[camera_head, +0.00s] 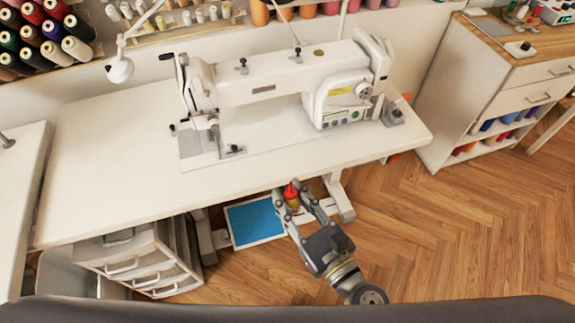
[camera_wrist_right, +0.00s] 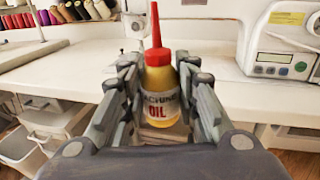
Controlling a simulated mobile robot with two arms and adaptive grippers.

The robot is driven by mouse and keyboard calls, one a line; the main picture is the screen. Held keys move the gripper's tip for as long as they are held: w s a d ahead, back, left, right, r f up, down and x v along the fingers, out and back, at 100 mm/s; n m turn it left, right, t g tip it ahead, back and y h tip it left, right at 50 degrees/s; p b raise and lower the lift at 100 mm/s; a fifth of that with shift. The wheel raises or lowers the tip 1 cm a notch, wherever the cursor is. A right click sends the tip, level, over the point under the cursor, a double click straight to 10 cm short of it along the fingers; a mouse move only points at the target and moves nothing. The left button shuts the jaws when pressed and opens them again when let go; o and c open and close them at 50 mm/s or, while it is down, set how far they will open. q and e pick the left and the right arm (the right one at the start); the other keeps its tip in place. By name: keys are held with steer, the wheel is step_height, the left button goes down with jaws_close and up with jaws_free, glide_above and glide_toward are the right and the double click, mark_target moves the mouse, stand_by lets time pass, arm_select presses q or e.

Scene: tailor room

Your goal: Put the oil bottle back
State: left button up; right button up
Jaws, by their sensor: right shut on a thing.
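The oil bottle (camera_wrist_right: 160,88) is yellow with a red nozzle cap and a label reading "MACHINE OIL". It stands upright between the fingers of my right gripper (camera_wrist_right: 161,100), which is shut on it. In the head view the oil bottle (camera_head: 292,194) shows in my right gripper (camera_head: 292,203), in front of the sewing table's (camera_head: 110,150) front edge, over the floor side. The white sewing machine (camera_head: 270,85) stands on the table behind it. My left gripper is not in view.
A blue panel (camera_head: 255,221) lies low under the table's front edge. A drawer unit (camera_head: 140,262) stands at the lower left. Thread spools (camera_head: 45,30) fill a rack at the back left. A cabinet (camera_head: 495,85) is at the right. The tabletop's left part is clear.

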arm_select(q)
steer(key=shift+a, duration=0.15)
arm_select(e)
steer(key=shift+a+f, duration=0.15)
steer(key=shift+f, duration=0.05)
steer(key=shift+w, duration=0.25)
steer(key=w+p, duration=0.1)
steer(key=w, duration=0.3)
steer(key=w+f+p, duration=0.1)
steer(key=w, duration=0.4)
steer(key=w+p, duration=0.1)
steer(key=w, duration=0.4)
steer(key=shift+w+a+f, duration=0.2)
steer(key=shift+w+f, duration=0.05)
steer(key=shift+w, duration=0.4)
arm_select(q)
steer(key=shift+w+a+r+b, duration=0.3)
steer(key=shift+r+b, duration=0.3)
steer(key=shift+b, duration=0.3)
arm_select(e)
steer(key=shift+f, duration=1.75)
